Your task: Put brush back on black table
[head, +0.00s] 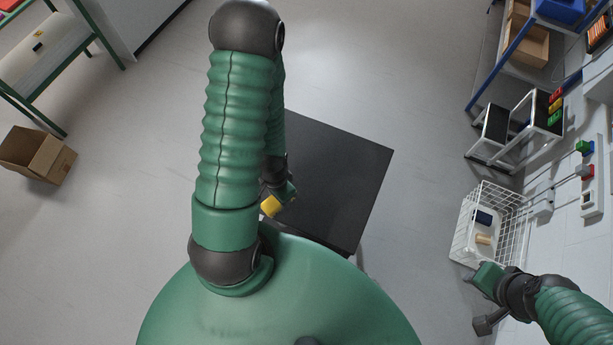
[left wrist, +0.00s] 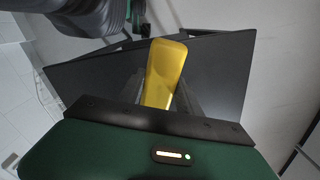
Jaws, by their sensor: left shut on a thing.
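The black table (head: 340,185) is a dark square top in the middle of the head view, partly hidden by my left arm. My left gripper (head: 276,204) is over its left part, near the front edge. It is shut on the brush (head: 270,206), of which only a yellow part shows. In the left wrist view the yellow brush (left wrist: 164,72) stands out between the fingers, with the black table (left wrist: 222,62) behind it. I cannot tell whether the brush touches the table. My right gripper (head: 484,283) is at the lower right, away from the table; its fingers are not clear.
A white wire basket (head: 470,228) with a few small items is beside my right gripper. A step stool (head: 510,130) and blue-framed shelving (head: 490,60) stand at the right. A cardboard box (head: 38,155) is on the floor at the left. The floor around the table is mostly clear.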

